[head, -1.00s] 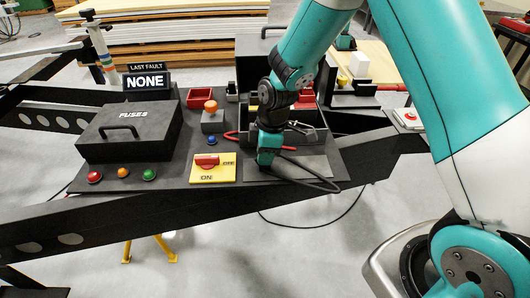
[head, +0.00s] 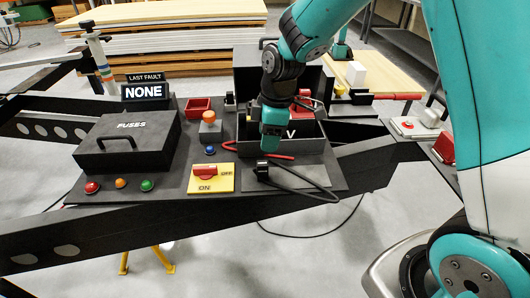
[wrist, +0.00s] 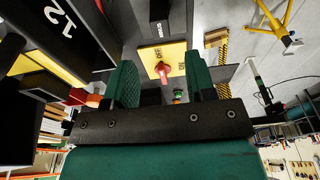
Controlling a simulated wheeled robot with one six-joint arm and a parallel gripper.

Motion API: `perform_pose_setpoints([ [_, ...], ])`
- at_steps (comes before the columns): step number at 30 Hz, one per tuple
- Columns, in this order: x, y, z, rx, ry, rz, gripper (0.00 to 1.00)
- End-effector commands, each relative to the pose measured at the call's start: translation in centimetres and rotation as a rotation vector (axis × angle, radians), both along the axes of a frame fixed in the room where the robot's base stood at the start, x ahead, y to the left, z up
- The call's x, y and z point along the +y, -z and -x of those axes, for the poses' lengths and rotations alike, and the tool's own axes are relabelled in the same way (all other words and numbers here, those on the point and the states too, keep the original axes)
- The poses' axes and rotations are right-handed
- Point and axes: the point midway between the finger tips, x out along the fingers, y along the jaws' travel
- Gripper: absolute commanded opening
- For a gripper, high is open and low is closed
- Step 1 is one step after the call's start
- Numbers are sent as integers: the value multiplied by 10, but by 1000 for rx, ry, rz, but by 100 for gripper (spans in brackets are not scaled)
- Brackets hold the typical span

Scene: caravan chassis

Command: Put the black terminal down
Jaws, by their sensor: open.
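The black terminal (head: 262,172) lies on the dark panel in front of the battery (head: 308,131). A black cable runs from it to the right and forward. My gripper (head: 270,143) is just above and behind the terminal in the head view, apart from it as far as I can tell. In the wrist view my gripper's two green fingers (wrist: 162,85) stand apart with nothing held between them. The terminal cannot be made out in the wrist view. My arm hides part of the battery, which is marked with a V.
Left of my gripper are a yellow switch plate with a red knob (head: 205,171), an orange button post (head: 209,122) and the black fuse box (head: 127,140). A red cable (head: 277,156) lies close by.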

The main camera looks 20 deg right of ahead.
Motion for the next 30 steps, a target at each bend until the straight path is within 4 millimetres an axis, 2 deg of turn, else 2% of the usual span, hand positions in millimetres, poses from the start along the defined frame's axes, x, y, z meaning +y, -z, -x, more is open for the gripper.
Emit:
perform_pose_setpoints([
  [3,-3,-19,0,-3,0,0,51],
  [7,-3,-30,3,-1,6,-2,51],
  [10,6,-49,20,4,54,-26,51],
  [13,22,-77,60,23,161,-73,51],
  [15,35,-97,98,49,255,-114,51],
  [18,47,-116,152,97,386,-164,51],
  [21,55,-125,198,145,492,-200,51],
  [25,58,-129,234,190,581,-223,51],
  [30,59,-130,245,209,614,-228,51],
])
